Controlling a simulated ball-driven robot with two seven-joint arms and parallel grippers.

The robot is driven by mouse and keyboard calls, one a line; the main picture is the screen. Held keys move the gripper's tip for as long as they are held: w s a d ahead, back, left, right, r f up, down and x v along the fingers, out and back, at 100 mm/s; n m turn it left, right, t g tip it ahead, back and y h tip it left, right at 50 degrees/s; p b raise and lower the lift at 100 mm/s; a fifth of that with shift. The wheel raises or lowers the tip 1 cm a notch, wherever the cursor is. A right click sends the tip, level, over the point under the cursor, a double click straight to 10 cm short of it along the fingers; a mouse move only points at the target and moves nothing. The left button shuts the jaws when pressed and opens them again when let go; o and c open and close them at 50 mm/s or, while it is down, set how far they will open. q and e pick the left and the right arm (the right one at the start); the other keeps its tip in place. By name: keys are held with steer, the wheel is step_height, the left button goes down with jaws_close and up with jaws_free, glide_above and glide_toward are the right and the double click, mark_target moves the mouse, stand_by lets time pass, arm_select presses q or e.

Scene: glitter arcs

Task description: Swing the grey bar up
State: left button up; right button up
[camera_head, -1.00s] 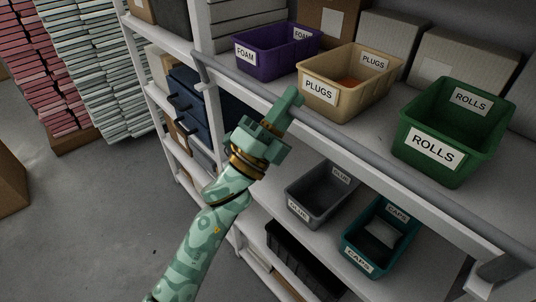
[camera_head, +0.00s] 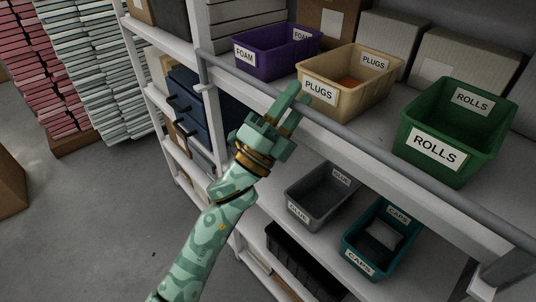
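The grey bar (camera_head: 385,153) runs along the front edge of the upper shelf, slanting from the upper left down to the right edge of the picture. It passes in front of the bins at about the height of their lower parts. My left gripper (camera_head: 297,95) is at the bar, left of its middle and in front of the tan PLUGS bin. Its two fingers show apart, pointing up and away, and cover a short stretch of the bar. I cannot tell whether they touch it. My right gripper is not in view.
Behind the bar stand the purple FOAM bin (camera_head: 262,62), tan PLUGS bin (camera_head: 352,99) and green ROLLS bin (camera_head: 478,133). A grey GLUE bin (camera_head: 318,212) and teal CAPS bin (camera_head: 352,246) sit on the shelf below. Open floor (camera_head: 95,220) lies to the left.

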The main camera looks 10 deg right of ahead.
arm_select(q)
steer(key=b+v, duration=0.1)
steer(key=v, duration=0.6)
stand_by(0.3)
stand_by(0.3)
